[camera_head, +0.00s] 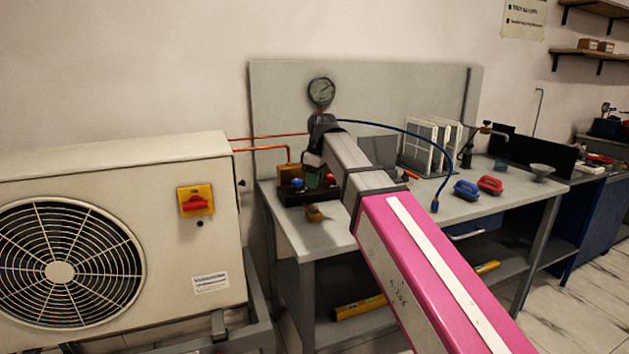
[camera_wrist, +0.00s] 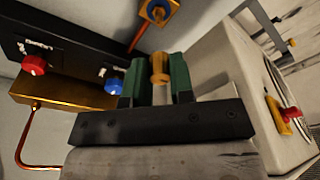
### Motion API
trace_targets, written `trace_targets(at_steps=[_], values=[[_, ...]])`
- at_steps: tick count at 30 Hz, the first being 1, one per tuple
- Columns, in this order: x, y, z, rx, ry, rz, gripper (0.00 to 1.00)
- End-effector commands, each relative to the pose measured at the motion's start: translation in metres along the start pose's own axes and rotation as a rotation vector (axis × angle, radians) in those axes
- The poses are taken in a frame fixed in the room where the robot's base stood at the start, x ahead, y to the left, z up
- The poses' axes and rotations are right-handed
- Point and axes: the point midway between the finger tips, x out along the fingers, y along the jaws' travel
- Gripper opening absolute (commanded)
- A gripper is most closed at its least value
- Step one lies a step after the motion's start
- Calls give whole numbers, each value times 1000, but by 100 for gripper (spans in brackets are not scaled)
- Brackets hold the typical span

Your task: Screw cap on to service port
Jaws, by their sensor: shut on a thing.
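My gripper (camera_wrist: 160,78) is shut on a small brass cap (camera_wrist: 160,68) between its green finger pads in the wrist view. In the head view my gripper (camera_head: 314,176) is over the left end of the bench, in front of the brass block (camera_head: 289,174); the cap cannot be made out there. A brass fitting with a blue ring (camera_wrist: 158,10), which looks like the service port, is at the top edge of the wrist view, beyond and apart from the cap. A brass piece (camera_head: 313,213) shows at the bench's front edge in the head view.
A red knob (camera_wrist: 34,65) and a blue knob (camera_wrist: 114,84) sit close to the left of my gripper. The outdoor unit (camera_head: 110,165) stands left of the bench. A gauge (camera_head: 321,91) and a blue hose (camera_head: 420,133) are behind the arm. Red and blue handled tools (camera_head: 490,184) lie to the right.

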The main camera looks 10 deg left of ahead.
Motion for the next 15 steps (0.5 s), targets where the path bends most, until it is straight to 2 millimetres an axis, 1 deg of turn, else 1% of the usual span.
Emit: trace_targets(at_steps=[5, 15], values=[[7, 0, 1, 0, 0, 0, 0], [33, 0, 6, 1, 0, 0, 0]])
